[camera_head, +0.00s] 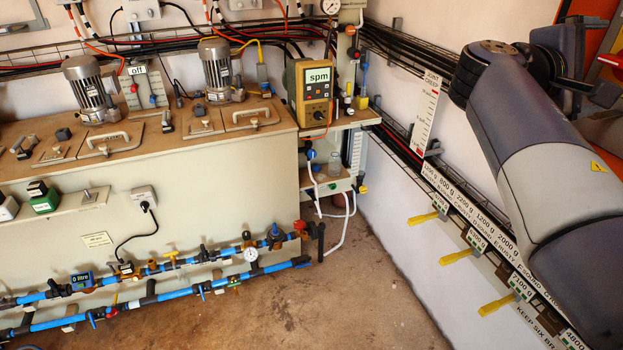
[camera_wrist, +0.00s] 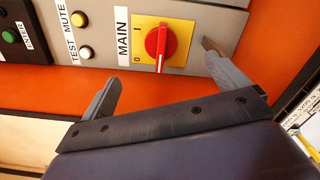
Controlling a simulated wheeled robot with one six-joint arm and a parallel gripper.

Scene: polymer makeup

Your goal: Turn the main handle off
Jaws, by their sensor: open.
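The main handle (camera_wrist: 160,45) is a red rotary knob on a yellow plate (camera_wrist: 178,32), beside a "MAIN" label in the wrist view. Marks "0" and "I" are on the plate's left side. The knob's grip runs roughly up and down in the picture, with a white line near its lower end. My gripper (camera_wrist: 158,63) is open and empty. Its two fingers are spread below the knob, one to the lower left and one to the right. I see no contact with the knob.
In the head view, a tank bench (camera_head: 230,165) with motors and pipes stands left; floor (camera_head: 350,290) is clear.

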